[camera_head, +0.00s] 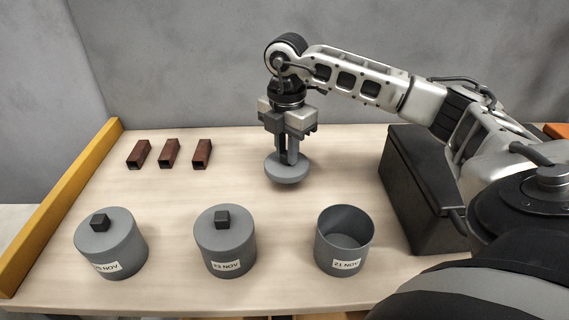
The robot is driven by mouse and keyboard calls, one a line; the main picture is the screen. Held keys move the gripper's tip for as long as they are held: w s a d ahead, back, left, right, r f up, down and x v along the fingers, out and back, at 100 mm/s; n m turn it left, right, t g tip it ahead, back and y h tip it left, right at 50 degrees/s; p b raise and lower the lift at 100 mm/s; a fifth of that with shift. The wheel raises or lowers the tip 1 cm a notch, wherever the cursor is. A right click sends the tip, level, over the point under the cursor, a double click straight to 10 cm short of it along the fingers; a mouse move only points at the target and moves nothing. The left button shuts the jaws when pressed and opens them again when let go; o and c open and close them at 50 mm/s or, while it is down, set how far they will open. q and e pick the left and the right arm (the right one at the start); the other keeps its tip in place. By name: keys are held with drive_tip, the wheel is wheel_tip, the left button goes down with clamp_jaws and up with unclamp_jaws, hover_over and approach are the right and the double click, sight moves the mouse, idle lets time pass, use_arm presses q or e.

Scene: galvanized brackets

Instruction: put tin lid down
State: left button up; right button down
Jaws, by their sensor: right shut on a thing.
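My right gripper (289,157) points down over the middle of the table and is shut on a round grey tin lid (287,174). The lid's knob is hidden between the fingers. I cannot tell whether the lid touches the table or hangs just above it. An open grey tin (345,262) with a 21 NOV label stands in front and to the right of the lid. Two closed grey tins, a middle one (228,262) and a left one (122,256), have lids with dark square knobs. My left gripper is out of view.
Several short dark red square tubes (170,154) lie at the back left of the table (190,191). A yellow rail (62,207) runs along the left edge. A dark box (414,190) stands at the right. The table between the tubes and the held lid is clear.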

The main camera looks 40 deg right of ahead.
sight(284, 153)
drive_tip(key=w+f, duration=0.1)
drive_tip(key=w+d+f, duration=0.1)
drive_tip(key=f, duration=0.1)
drive_tip(key=shift+d, duration=0.1)
wheel_tip(284, 153, down, 2)
drive_tip(key=shift+d+f, duration=0.1)
drive_tip(key=shift+f, duration=0.45)
drive_tip(key=shift+w, duration=0.1)
drive_tip(key=shift+f, duration=0.15)
drive_tip(key=c, duration=1.3)
unclamp_jaws()
